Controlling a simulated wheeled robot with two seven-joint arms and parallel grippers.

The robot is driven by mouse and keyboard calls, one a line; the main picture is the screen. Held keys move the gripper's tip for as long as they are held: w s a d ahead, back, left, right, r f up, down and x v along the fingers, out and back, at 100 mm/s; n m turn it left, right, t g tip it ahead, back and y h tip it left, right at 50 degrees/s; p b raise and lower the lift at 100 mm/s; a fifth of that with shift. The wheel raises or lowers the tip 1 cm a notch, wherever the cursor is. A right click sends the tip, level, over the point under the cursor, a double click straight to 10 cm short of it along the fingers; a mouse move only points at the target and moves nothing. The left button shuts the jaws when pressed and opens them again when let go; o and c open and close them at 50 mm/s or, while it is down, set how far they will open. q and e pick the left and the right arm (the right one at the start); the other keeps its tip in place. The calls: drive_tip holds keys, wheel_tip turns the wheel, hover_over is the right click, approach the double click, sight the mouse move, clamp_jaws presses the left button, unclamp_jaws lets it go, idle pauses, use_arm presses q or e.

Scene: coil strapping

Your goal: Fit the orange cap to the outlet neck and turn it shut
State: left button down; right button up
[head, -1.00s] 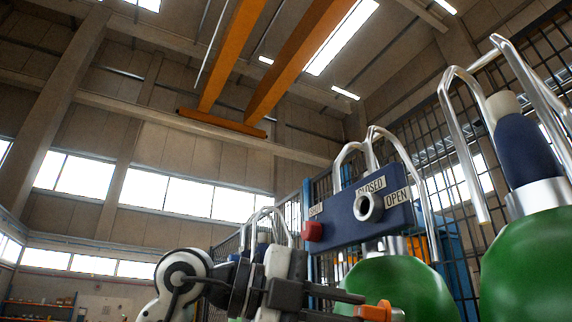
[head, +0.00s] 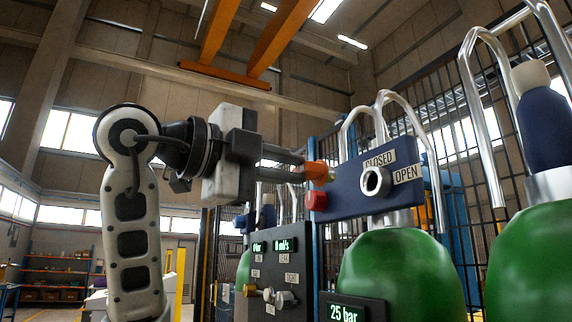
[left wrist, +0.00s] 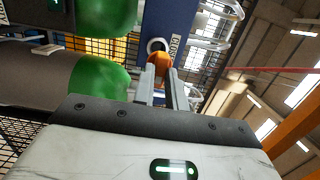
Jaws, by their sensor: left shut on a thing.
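The orange cap (head: 317,172) is between the fingertips of my left gripper (head: 303,168), which is shut on it. In the head view the cap is at the left end of the blue valve block (head: 350,194), just above a red knob (head: 316,200). A round metal fitting with a dark bore (head: 376,182) faces out of the block to the right of the cap. In the left wrist view the orange cap (left wrist: 160,63) shows just below this metal ring (left wrist: 157,46). I cannot tell whether the cap touches the block or a neck. My right gripper is not in view.
Green cylinders (head: 385,275) with bent metal guard bars stand at the right. A dark panel with green displays (head: 280,260) stands below my left gripper. A dark mesh fence runs behind. The block carries CLOSED (head: 380,159) and OPEN (head: 407,173) labels.

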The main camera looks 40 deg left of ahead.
sight(331, 181)
use_arm(q)
drive_tip(key=shift+d+p+x, duration=0.15)
drive_tip(key=shift+p+x, duration=0.1)
drive_tip(key=shift+x, duration=0.85)
drive_tip(key=shift+d+p+x, duration=0.15)
drive_tip(key=shift+p+x, duration=0.05)
drive_tip(key=shift+x, duration=0.9)
drive_tip(key=shift+w+d, duration=0.15)
drive_tip(key=shift+w, duration=0.2)
drive_tip(key=shift+w+d, duration=0.1)
drive_tip(key=shift+w, duration=0.1)
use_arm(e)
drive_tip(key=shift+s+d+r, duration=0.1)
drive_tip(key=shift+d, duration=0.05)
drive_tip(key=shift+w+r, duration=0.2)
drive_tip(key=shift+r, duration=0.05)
use_arm(q)
drive_tip(key=shift+w+d, duration=0.1)
drive_tip(key=shift+w, duration=0.1)
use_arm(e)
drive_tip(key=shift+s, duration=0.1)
use_arm(q)
drive_tip(key=shift+w+d, duration=0.2)
drive_tip(key=shift+w, duration=0.3)
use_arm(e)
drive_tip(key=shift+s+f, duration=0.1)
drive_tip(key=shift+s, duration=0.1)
